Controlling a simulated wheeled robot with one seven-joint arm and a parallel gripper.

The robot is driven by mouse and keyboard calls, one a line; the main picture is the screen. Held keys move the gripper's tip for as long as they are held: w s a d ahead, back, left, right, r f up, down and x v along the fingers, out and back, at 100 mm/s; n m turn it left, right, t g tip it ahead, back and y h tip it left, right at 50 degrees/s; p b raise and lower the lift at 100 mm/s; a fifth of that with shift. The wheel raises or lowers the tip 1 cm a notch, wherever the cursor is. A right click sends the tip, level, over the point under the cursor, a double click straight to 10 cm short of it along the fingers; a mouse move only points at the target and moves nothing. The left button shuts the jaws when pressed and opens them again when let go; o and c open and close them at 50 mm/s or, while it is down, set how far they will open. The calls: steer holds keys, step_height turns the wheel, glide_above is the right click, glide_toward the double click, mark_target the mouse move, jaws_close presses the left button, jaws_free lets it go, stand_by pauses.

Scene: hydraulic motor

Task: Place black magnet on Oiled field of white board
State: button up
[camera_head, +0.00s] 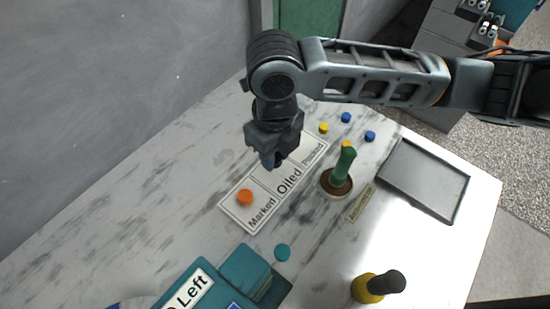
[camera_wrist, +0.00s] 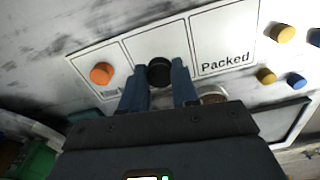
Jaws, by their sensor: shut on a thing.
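The white board (camera_head: 311,150) lies on the table with three fields, marked Marked, Oiled and Packed; it also shows in the wrist view (camera_wrist: 225,30). The black magnet (camera_wrist: 159,71) is between my fingertips, seen against the middle Oiled field (camera_wrist: 160,42). My gripper (camera_head: 272,162) is shut on it, pointing down over the middle of the board; in the wrist view my fingers (camera_wrist: 159,85) flank the magnet. I cannot tell whether the magnet touches the board. An orange magnet (camera_head: 245,197) lies on the Marked field.
A green-handled brush (camera_head: 343,168) stands in a round pot right of the board. Blue magnets (camera_head: 346,117) and yellow ones (camera_head: 323,128) lie beyond it.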

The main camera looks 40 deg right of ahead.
steer(key=shift+f, duration=1.55)
steer(key=shift+f, duration=0.2)
steer(key=o, duration=1)
steer(key=shift+r, duration=0.1)
step_height(320, 180, up, 12)
steer(key=shift+r, duration=0.15)
